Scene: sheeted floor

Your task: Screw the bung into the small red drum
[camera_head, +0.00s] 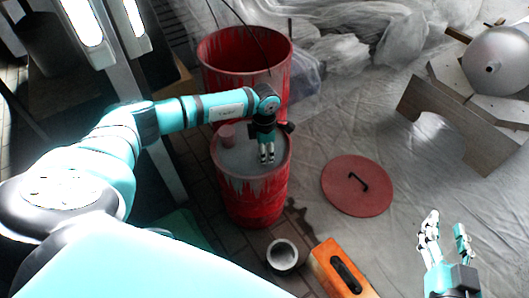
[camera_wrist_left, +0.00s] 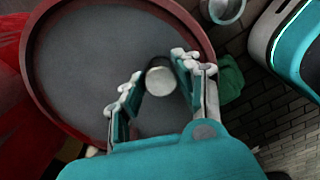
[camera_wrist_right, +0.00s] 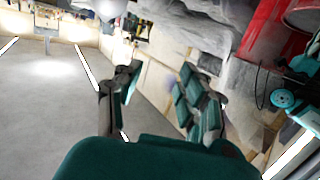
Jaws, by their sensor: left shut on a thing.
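The small red drum (camera_head: 256,203) stands upright below the middle of the head view, with a grey top (camera_head: 238,158) inside a red rim. The same grey top (camera_wrist_left: 95,50) fills much of the left wrist view. My left gripper (camera_head: 267,158) points down over the right part of the drum top. It is shut on the bung (camera_wrist_left: 160,80), a pale round piece between its fingertips. The hole is not visible, and I cannot tell whether the bung touches the top. My right gripper (camera_head: 443,232) is open and empty at the lower right, also seen in its wrist view (camera_wrist_right: 155,80).
A larger open red drum (camera_head: 220,80) stands behind. A round red lid (camera_head: 340,190), a grey pot (camera_head: 282,254) and an orange box (camera_head: 333,267) lie nearby. Sheeted floor at right is mostly clear.

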